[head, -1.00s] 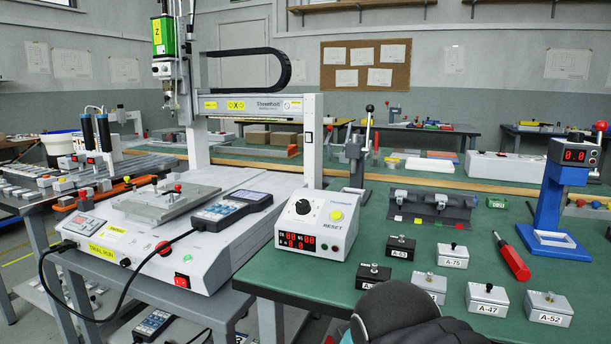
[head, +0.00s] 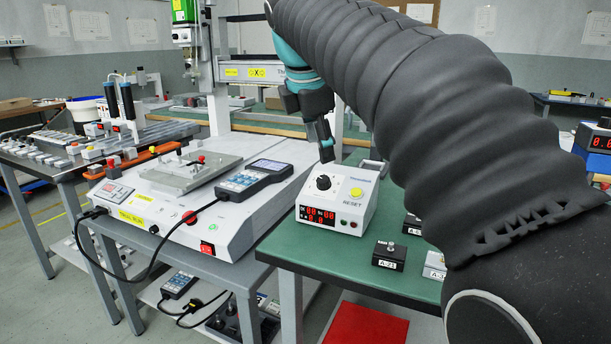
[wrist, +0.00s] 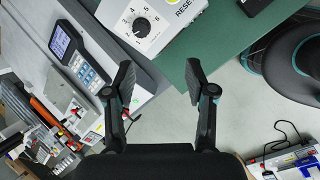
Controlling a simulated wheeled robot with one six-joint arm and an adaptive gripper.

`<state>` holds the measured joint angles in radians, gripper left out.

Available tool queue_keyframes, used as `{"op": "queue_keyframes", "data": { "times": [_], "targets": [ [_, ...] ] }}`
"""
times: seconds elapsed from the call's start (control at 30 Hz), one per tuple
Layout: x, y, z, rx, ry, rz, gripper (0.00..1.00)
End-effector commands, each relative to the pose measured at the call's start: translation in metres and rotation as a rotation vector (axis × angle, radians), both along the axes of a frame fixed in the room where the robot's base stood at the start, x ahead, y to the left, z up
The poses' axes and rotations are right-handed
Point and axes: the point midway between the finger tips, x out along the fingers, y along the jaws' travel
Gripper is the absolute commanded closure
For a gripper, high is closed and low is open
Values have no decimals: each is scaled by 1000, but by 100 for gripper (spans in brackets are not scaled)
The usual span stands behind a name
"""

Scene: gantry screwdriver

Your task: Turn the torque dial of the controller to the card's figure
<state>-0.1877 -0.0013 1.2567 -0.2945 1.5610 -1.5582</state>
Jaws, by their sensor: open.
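The controller (head: 362,206) is a white box with a sloped face on the near left corner of the green table. Its black torque dial (head: 323,183) sits left of a yellow RESET button (head: 356,192), above a red digital display (head: 319,215). In the wrist view the dial (wrist: 141,27) shows printed figures around it; its pointer is too small to read. My gripper (head: 325,146) is above the controller, near the dial and apart from it. In the wrist view my gripper (wrist: 160,80) is open and empty, with the dial ahead of the fingers. I cannot make out the card.
A white gantry machine base (head: 200,220) stands left of the controller, with a handheld pendant (head: 255,178) and a black cable on it. Small labelled blocks, one marked A-21 (head: 389,256), lie right of the controller. My arm hides much of the table's right side.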

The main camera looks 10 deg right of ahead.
Motion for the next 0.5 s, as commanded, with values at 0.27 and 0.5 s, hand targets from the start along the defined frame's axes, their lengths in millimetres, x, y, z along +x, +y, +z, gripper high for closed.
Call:
{"op": "queue_keyframes", "data": {
  "times": [0.27, 0.5],
  "targets": [
    [28, 10, 20, -119, 70, 204, 45],
    [36, 5, 1, -127, 79, 218, 45]
  ]
}}
